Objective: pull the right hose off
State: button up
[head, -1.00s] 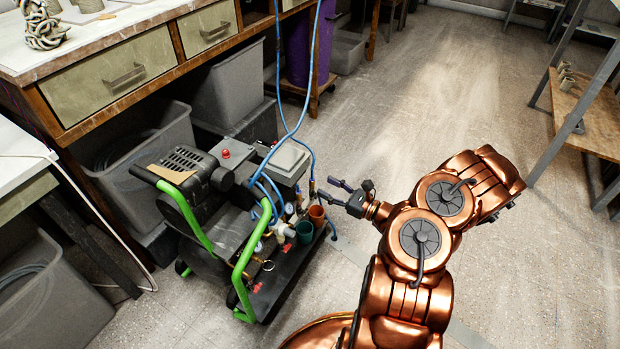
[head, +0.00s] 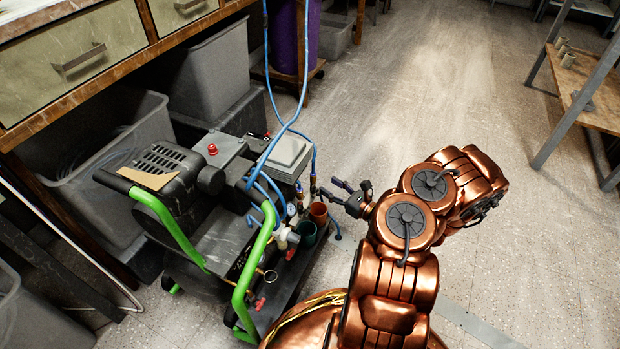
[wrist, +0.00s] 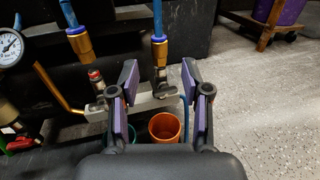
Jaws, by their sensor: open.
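The right hose (wrist: 159,18) is blue and comes down to a brass collar (wrist: 160,50) seated on a metal fitting of the compressor (head: 160,167). In the head view, the hose's lower end (head: 313,162) is close to my gripper (head: 326,188). My gripper is open, and in the wrist view its purple-padded fingers (wrist: 160,88) stand left and right of the fitting line, with the collar seen between and beyond them. I cannot tell whether a finger touches it. The left hose (wrist: 68,12) ends in another brass collar (wrist: 79,43), left of the fingers.
An orange cup (wrist: 166,127) and a green cup (head: 305,235) stand below the fittings. A pressure gauge (wrist: 9,46) is at the left. Green handle bars (head: 255,260) rise on the compressor's near side. Open floor (head: 420,100) lies to the right.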

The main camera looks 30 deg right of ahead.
aim_at(313, 180)
jog(key=shift+b+x, duration=1.5)
jog(key=shift+x, duration=2.4)
jog(key=shift+c, duration=0.3)
grip_shut()
